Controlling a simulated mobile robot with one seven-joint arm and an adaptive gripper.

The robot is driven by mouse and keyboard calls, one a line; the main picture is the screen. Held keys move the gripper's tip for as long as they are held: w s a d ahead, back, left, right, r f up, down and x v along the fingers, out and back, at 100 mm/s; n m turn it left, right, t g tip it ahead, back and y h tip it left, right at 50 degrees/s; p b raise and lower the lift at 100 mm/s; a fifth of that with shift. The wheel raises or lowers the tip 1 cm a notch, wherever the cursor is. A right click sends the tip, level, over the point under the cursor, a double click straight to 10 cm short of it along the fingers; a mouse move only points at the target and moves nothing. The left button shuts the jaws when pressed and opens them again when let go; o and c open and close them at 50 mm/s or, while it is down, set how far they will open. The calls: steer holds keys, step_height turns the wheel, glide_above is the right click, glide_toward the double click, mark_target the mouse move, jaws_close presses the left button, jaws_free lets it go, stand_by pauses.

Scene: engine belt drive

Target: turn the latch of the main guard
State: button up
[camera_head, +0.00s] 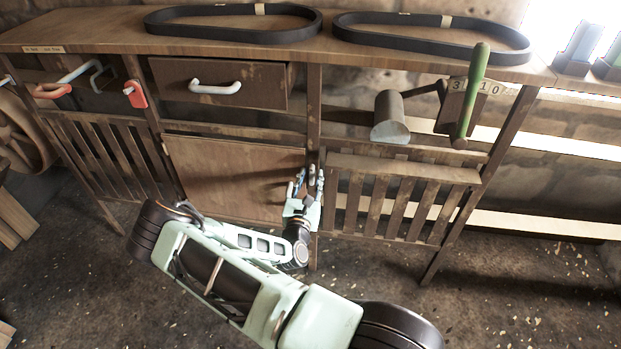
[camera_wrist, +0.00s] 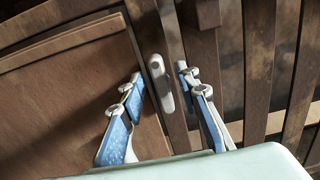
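The main guard appears to be the plain wooden panel (camera_head: 235,175) under the drawer; in the wrist view it fills the left side (camera_wrist: 65,110). The latch (camera_wrist: 160,82) is a small pale grey bar with rounded ends, at the panel's right edge by the upright post. It lies roughly along the post, slightly tilted in the wrist picture. My gripper (camera_head: 307,182) is in front of this post. In the wrist view its blue-padded fingers (camera_wrist: 158,75) are apart, one on each side of the latch, with visible gaps. I cannot tell how far their tips are from it in depth.
Slatted panels flank the guard, left (camera_head: 100,155) and right (camera_head: 395,200). Above are a drawer (camera_head: 220,84) with a white handle, a grey cylinder (camera_head: 390,120) and a green-handled lever (camera_head: 473,92). Two black belts lie on the bench top (camera_head: 110,30). The floor in front is clear.

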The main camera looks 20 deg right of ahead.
steer(key=shift+c, duration=0.5)
jaws_close()
steer(key=shift+n, duration=0.3)
steer(key=shift+a+r+n+p, duration=0.1)
steer(key=shift+a+n+p, duration=0.05)
steer(key=shift+n+p, duration=1)
steer(key=n, duration=0.5)
steer(key=f+n+p, duration=0.1)
steer(key=n, duration=0.9)
steer(key=shift+w+a+f, duration=0.2)
steer(key=shift+w+a, duration=0.1)
steer(key=shift+a, duration=0.05)
